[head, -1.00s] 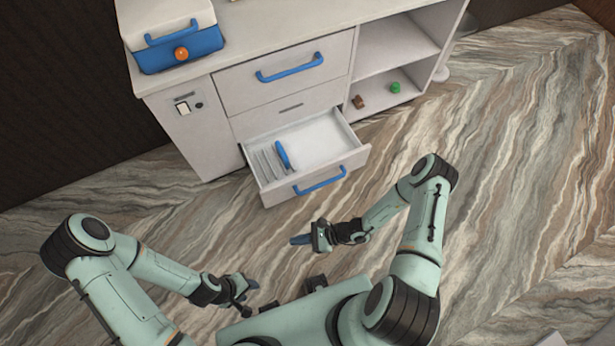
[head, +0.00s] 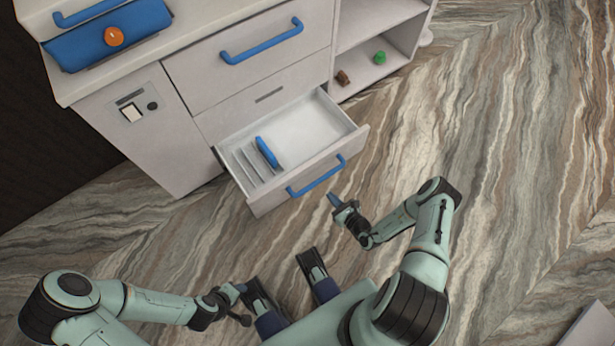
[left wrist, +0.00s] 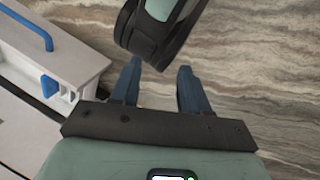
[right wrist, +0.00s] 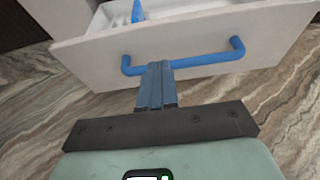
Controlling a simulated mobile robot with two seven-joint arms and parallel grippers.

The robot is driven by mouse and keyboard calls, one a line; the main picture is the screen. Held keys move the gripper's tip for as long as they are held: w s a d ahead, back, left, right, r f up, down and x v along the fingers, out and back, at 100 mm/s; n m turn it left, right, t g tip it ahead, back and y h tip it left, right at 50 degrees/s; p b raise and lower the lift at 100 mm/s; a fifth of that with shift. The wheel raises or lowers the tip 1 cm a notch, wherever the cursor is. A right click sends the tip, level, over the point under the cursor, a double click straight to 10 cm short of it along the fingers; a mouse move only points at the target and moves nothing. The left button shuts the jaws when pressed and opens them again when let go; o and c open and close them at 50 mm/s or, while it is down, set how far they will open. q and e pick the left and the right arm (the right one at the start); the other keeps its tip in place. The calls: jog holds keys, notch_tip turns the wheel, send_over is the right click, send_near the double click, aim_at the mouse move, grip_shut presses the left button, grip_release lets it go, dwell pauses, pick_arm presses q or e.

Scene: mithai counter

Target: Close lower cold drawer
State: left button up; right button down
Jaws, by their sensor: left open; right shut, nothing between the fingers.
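The lower cold drawer (head: 318,163) is pulled out of the white counter. It has a blue bar handle (head: 316,177) and holds a blue item (head: 267,152) beside thin upright dividers. My right gripper (head: 334,200) is shut and empty, just in front of the drawer face near the handle. In the right wrist view its fingers (right wrist: 156,84) overlap the handle (right wrist: 190,62); I cannot tell whether they touch it. My left gripper (head: 240,290) is low at the left, away from the drawer. In the left wrist view its fingers (left wrist: 158,88) are apart and empty.
A closed upper drawer (head: 255,60) with a blue handle is above. Open shelves (head: 375,45) at the right hold a green item (head: 379,58) and a brown item (head: 343,78).

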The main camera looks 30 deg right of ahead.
jog(key=b, duration=0.4)
send_near(306, 169)
jog(key=x, duration=0.2)
jog(key=f+x, duration=0.1)
jog(key=x, duration=0.2)
jog(key=shift+w, duration=0.7)
pick_arm(q)
jog(key=w+a+f+t+y, duration=0.1)
jog(key=w+a+f, duration=0.2)
jog(key=w+f, duration=0.2)
jog(key=shift+w+a+f+n+t, duration=0.2)
jog(key=shift+w+f+n+t, duration=0.15)
jog(key=shift+w, duration=0.2)
jog(key=shift+r, duration=0.1)
